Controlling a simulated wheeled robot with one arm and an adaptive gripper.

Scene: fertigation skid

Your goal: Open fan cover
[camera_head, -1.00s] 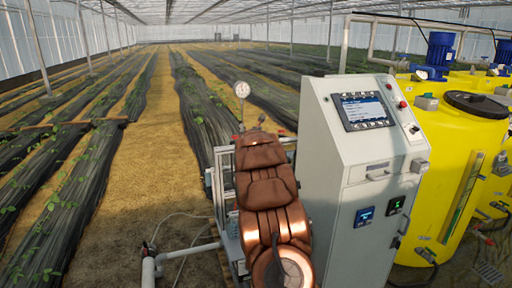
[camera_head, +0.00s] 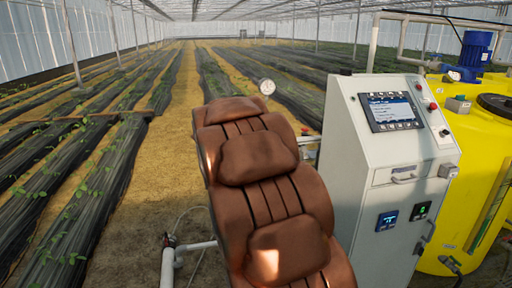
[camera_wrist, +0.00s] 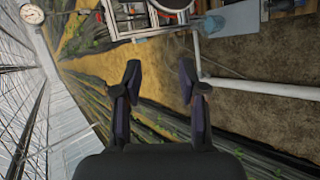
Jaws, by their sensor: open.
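I cannot make out a fan cover for certain in either view. A grey-white control cabinet (camera_head: 385,160) stands right of centre in the head view, with a screen (camera_head: 391,112) on its sloped top and a drawer-like handle (camera_head: 403,178) on its front. My gripper (camera_wrist: 160,82) is open and empty in the wrist view, its two dark fingers apart above the ground and dark crop rows. In the head view my brown arm hides the gripper and much of the skid beside the cabinet.
A pressure gauge (camera_head: 267,87) shows behind my arm, and also in the wrist view (camera_wrist: 32,13). White pipe (camera_wrist: 262,88) runs near the ground. A yellow tank (camera_head: 466,170) with a blue motor (camera_head: 475,50) stands right of the cabinet. The sandy aisle (camera_head: 165,160) at left looks clear.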

